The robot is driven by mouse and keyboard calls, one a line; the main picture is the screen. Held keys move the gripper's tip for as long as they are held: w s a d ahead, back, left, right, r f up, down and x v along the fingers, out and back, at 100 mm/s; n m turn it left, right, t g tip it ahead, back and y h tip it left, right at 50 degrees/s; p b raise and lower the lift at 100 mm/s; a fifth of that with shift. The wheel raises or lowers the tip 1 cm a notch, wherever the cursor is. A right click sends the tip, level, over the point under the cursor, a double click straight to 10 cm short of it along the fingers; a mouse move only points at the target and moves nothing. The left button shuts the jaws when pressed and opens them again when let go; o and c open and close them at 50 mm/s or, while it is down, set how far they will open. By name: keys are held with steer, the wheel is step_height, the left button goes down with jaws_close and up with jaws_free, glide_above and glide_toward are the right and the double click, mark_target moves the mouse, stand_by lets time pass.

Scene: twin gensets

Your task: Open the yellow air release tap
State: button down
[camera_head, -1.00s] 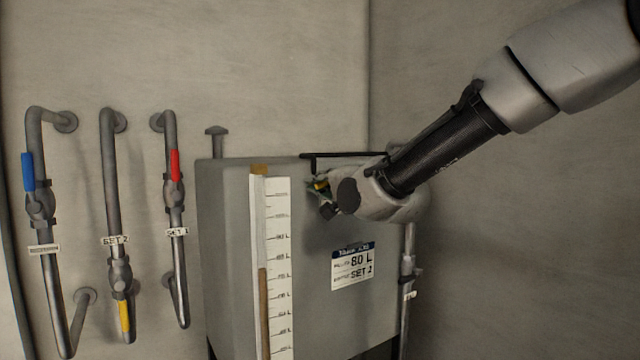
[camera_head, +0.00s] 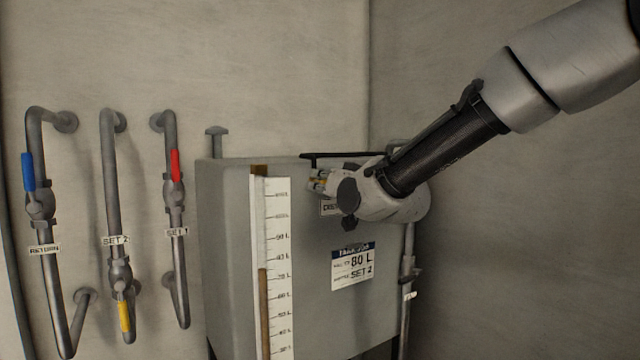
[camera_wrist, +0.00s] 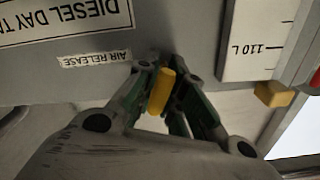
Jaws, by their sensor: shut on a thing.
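The yellow air release tap (camera_wrist: 161,91) shows in the wrist view as a short yellow handle between my fingers. My gripper (camera_wrist: 165,98) is shut on it, with the green finger pads on either side. A white "AIR RELEASE" label (camera_wrist: 95,59) is on the grey tank beside it. In the head view my gripper (camera_head: 318,180) is at the upper part of the tank's front, and only a little yellow shows there. The tap's base is hidden by the fingers.
On the left wall are pipes with blue (camera_head: 28,172), red (camera_head: 175,166) and yellow (camera_head: 124,316) valve handles. A wall stands close on the right.

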steer(key=n, duration=0.6)
steer(key=shift+f, duration=0.1)
stand_by(0.5)
steer(key=c, duration=1.5)
jaws_free()
steer(key=shift+c, duration=0.2)
steer(key=v, duration=1.2)
steer(key=shift+o, duration=0.3)
